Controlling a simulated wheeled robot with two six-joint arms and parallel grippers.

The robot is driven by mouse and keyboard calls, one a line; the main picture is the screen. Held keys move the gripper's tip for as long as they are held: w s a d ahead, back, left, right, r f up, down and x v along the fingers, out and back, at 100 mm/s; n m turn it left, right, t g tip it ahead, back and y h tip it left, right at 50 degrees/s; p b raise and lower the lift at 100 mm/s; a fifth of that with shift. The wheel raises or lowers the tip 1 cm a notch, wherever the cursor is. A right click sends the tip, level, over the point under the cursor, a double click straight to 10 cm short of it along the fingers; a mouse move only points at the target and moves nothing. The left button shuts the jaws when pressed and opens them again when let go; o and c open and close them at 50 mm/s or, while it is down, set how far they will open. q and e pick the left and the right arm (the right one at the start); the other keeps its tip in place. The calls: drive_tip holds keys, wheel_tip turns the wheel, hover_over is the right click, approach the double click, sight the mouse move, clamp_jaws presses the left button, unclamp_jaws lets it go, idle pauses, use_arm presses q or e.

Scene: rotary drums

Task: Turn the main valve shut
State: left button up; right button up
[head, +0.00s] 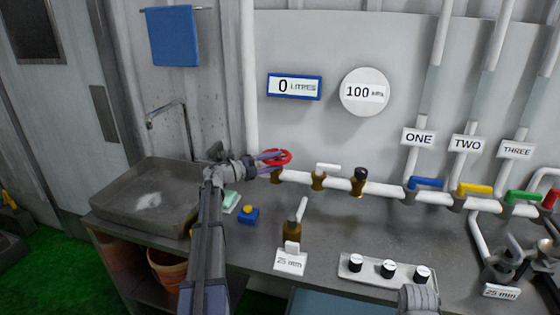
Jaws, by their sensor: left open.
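A red handwheel (287,155), which looks like the main valve, is on the brass fitting (277,175) at the left end of the white horizontal pipe (385,188). My left gripper (272,161) is open at the wheel, with its fingers overlapping the wheel's left side in the head view. I cannot tell whether the fingers touch the rim. My right gripper is not in view.
A sink (130,205) with a tap is at left. A blue box with a yellow button (248,215) stands near my left arm. A brass fitting (292,235) and a panel of black knobs (357,266) are on the counter. Coloured levers (426,183) line the pipe at right.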

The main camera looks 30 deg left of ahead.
sight(266, 163)
use_arm(q)
drive_tip(key=v, duration=0.5)
drive_tip(key=shift+s, duration=0.1)
idle(0.5)
